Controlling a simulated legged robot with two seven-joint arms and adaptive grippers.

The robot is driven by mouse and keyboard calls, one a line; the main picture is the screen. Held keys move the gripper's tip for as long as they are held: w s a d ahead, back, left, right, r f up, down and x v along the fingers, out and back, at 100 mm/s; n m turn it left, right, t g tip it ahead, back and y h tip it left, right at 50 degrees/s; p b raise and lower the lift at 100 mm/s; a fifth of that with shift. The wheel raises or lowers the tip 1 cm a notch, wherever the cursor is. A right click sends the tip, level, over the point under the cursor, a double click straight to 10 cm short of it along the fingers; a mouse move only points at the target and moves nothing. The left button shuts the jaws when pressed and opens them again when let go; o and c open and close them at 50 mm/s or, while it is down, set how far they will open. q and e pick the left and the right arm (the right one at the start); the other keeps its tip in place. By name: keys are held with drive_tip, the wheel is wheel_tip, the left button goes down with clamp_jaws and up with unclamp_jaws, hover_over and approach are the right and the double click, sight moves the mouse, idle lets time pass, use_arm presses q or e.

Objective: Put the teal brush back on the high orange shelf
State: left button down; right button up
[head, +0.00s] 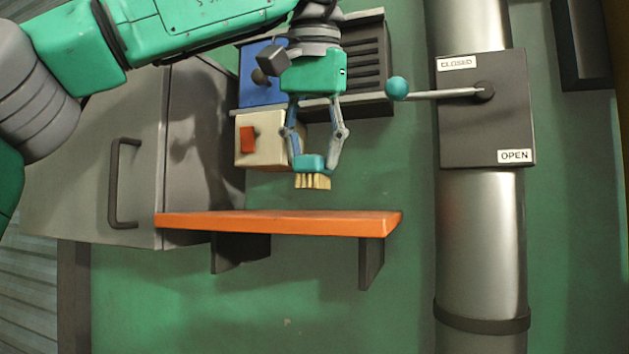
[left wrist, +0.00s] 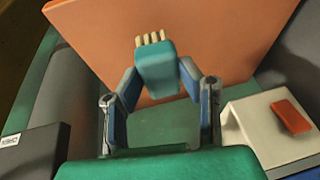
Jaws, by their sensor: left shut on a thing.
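The teal brush (head: 312,163) has pale yellow bristles that point down in the head view. My left gripper (head: 313,158) is shut on its teal body and holds it above the orange shelf (head: 280,223), with a visible gap between bristles and shelf. In the left wrist view the brush (left wrist: 156,68) sits between the fingertips of my left gripper (left wrist: 157,82), and the orange shelf (left wrist: 225,35) lies beyond it. The shelf top is bare. My right gripper is in neither view.
A cream box with a red rocker switch (head: 249,139) and a blue box with a dark knob (head: 262,76) are on the wall behind the gripper. A grey cabinet (head: 200,150) stands left of the shelf. A teal-knobbed lever (head: 398,88) projects from the pipe's panel at right.

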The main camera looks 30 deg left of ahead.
sight(312, 178)
use_arm(q)
drive_tip(key=f, duration=0.3)
drive_tip(key=shift+s+d, duration=0.15)
drive_tip(key=shift+s, duration=0.15)
drive_tip(key=shift+w+f, duration=0.1)
drive_tip(key=shift+f, duration=0.15)
drive_tip(key=c, duration=1.1)
unclamp_jaws()
drive_tip(key=shift+o, duration=0.2)
drive_tip(key=v, duration=1.2)
